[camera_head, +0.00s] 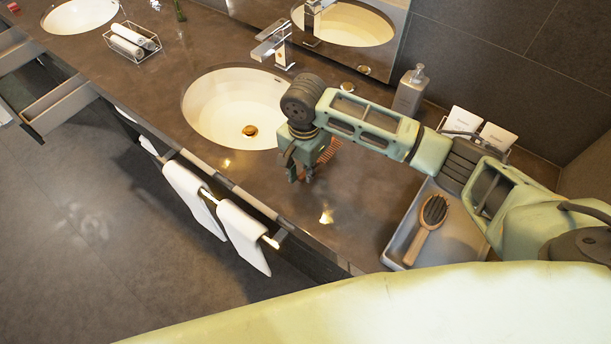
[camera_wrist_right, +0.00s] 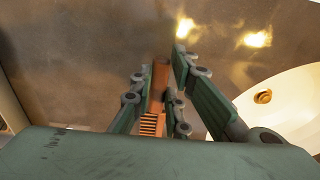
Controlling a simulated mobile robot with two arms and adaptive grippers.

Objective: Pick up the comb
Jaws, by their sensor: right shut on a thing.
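The comb (camera_head: 330,152) is reddish brown with fine teeth. In the head view it shows partly behind my right gripper (camera_head: 304,174), on the dark vanity top beside the right-hand sink. In the right wrist view the comb (camera_wrist_right: 155,88) lies between the fingers of my right gripper (camera_wrist_right: 163,75), with its teeth toward the bottom of the picture. The right gripper is shut on the comb, close to the counter. I cannot tell whether the comb is clear of the surface. My left gripper is not in view.
The sink (camera_head: 222,112) lies left of the right gripper, with a faucet (camera_head: 277,45) behind. A grey tray (camera_head: 402,247) with a hairbrush (camera_head: 430,222) is at right. A soap dispenser (camera_head: 409,92) stands at the back. Towels (camera_head: 243,236) hang at the front edge.

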